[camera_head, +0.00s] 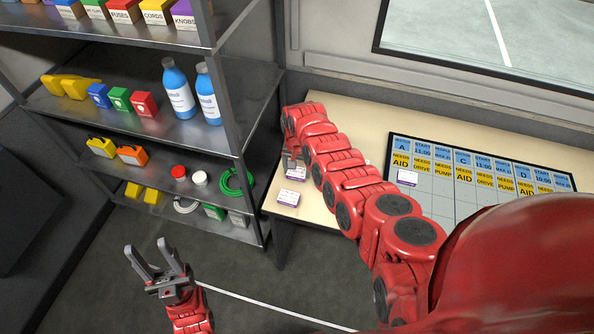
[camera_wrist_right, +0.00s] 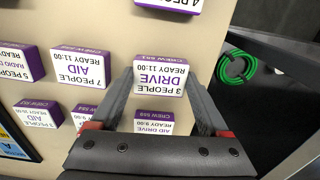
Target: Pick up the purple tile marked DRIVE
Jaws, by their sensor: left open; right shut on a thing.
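The purple-edged tile marked DRIVE (camera_wrist_right: 160,78), reading 3 PEOPLE and READY 11:00, is between the fingers of my right gripper (camera_wrist_right: 162,70) in the right wrist view. The gripper is shut on its two sides. I cannot tell whether the tile is clear of the table. In the head view my right gripper (camera_head: 291,160) is over the left end of the table (camera_head: 312,207), and its tile is hard to make out. My left gripper (camera_head: 157,260) is open and empty above the floor.
In the right wrist view, other tiles lie close by: an AID tile (camera_wrist_right: 78,66), an AID DRIVE tile (camera_wrist_right: 154,122) and a 4 PEOPLE tile (camera_wrist_right: 170,4). A schedule board (camera_head: 440,203) lies on the table. A metal shelf (camera_head: 228,85) with bottles and boxes stands left.

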